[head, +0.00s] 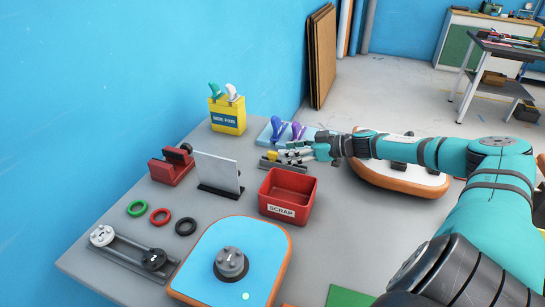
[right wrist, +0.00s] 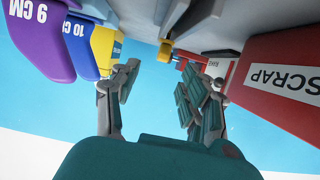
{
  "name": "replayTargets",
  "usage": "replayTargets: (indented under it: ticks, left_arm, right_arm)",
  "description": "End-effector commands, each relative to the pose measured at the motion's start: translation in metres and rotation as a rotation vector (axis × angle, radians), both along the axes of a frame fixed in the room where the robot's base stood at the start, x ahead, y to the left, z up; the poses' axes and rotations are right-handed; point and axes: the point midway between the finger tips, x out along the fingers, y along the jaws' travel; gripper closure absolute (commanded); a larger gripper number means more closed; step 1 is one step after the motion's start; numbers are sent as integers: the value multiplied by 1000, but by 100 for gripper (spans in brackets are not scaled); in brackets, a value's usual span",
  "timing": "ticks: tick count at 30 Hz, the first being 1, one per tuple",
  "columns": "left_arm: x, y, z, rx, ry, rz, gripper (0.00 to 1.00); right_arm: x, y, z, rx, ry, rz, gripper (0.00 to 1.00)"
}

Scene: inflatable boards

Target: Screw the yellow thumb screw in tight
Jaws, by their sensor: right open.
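The yellow thumb screw (head: 272,155) sits at a dark grey fixture (head: 268,165) behind the red scrap bin. In the right wrist view the yellow thumb screw (right wrist: 165,51) shows at the top, beyond the fingertips and roughly in line with the gap between them. My right gripper (head: 287,152) reaches in from the right, just to the right of the screw. In the right wrist view its fingers (right wrist: 160,88) are spread apart with nothing between them. How far the screw is turned in cannot be told. My left gripper is not in view.
The red scrap bin (head: 287,207) stands close in front of the gripper. Purple and blue gauges (head: 290,131) stand just behind it. A yellow box (head: 228,115), a red vise (head: 172,166) and an upright grey plate (head: 216,172) are to the left. An orange-rimmed board (head: 232,283) lies in front.

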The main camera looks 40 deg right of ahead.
Motion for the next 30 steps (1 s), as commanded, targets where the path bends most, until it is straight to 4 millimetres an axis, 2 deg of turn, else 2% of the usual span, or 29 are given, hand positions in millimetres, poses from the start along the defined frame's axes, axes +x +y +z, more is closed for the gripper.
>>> replayTargets:
  ticks: [12,21,23,30]
  left_arm:
    - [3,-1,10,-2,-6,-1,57]
    - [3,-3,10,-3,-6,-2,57]
    - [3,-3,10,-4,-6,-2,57]
    - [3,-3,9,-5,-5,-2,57]
  right_arm:
    - [38,21,-17,2,-3,-1,55]
    - [42,24,-21,0,0,-1,55]
    - [42,23,-21,0,0,-1,60]
    - [42,23,-21,0,0,-1,91]
